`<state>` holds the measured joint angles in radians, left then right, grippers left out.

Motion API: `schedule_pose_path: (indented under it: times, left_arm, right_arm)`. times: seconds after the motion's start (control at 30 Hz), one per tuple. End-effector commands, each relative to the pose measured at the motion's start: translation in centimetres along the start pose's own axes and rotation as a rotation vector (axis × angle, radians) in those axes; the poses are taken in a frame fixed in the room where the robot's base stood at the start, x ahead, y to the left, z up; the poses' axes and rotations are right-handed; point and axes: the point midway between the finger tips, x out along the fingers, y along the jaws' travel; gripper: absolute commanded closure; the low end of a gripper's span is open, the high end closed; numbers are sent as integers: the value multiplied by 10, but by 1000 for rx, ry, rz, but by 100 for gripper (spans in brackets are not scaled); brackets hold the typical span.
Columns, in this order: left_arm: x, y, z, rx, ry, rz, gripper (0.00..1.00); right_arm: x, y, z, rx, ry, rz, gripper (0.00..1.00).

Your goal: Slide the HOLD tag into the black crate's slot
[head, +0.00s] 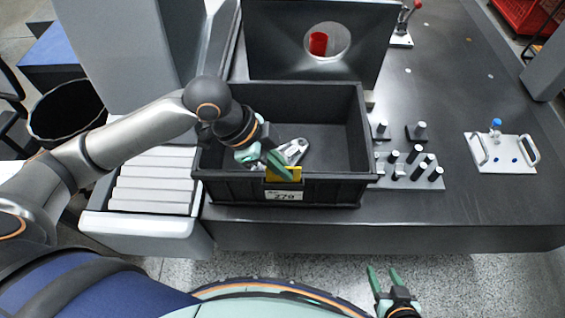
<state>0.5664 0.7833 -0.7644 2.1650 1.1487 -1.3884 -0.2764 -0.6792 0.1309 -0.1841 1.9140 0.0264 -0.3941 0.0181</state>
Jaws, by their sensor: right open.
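The black crate (215,191) stands on the dark table with its front wall facing me and a white label reading 279 on it. The yellow HOLD tag (288,176) is at the top of that front wall, just above the label. My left gripper (276,166) reaches in over the crate from the left, its green fingers shut on the tag's upper edge. The fingers hide part of the tag and the slot, so I cannot tell how deep the tag sits. My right gripper (383,280) is open and empty, low in front of the table.
A grey metal part (294,150) lies inside the crate. Right of it stands a plate with several black pegs (409,172), then a white plate with handles (502,153). A dark panel with a round hole (277,40) rises behind. The table's right front is clear.

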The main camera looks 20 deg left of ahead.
Motion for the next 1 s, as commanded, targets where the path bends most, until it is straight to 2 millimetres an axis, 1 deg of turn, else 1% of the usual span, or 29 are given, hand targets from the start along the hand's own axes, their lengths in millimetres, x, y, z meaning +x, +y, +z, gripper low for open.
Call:
schedule_pose_path:
  times: [0.57, 1.0]
  left_arm:
    - [2, 0, 2, 0, 0, -1, 100]
    - [12, -1, 7, -1, -1, -1, 100]
  right_arm:
    - [0, 0, 0, 0, 0, 0, 45]
    - [0, 0, -1, 0, 0, 0, 45]
